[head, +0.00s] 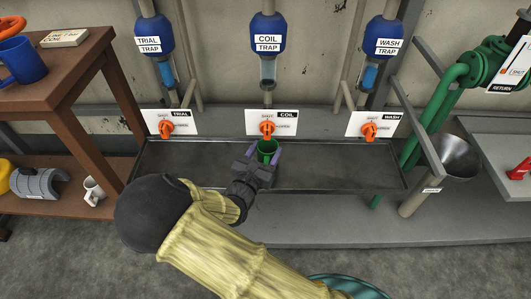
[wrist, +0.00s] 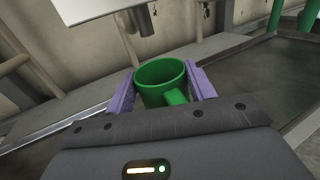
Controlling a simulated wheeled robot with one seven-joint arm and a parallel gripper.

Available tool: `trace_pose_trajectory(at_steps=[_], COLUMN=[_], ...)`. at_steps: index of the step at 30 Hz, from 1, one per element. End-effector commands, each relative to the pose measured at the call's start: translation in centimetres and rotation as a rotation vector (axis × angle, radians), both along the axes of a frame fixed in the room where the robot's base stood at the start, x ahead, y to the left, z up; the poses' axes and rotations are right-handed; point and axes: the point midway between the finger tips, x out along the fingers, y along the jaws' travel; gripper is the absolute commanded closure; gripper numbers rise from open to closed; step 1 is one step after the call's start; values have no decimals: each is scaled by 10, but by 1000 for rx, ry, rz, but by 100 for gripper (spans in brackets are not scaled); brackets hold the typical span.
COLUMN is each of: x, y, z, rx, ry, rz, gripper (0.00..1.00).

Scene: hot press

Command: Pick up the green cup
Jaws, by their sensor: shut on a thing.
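The green cup (head: 267,150) is upright between the two purple fingers of my gripper (head: 263,158), over the grey tray (head: 335,165) and in front of the COIL sign (head: 285,122). In the wrist view the green cup (wrist: 158,80) has its open rim up and its handle toward my palm. My gripper (wrist: 160,88) is shut on the cup, with one finger on each side. The cup's base is hidden, so I cannot tell whether it touches the tray.
Orange valves (head: 267,128) stand behind the tray under three blue traps (head: 268,32). A metal funnel (head: 455,158) and green pipes (head: 440,95) are at right.

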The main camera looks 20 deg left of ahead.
Motion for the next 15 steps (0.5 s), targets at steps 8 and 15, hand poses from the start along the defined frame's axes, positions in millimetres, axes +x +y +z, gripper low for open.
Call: trace_pose_trajectory(at_steps=[8,15], x=[-26,-87], y=[5,15], z=[25,26], rx=[-2,-2], ry=[1,1], rz=[4,6], gripper=[74,74])
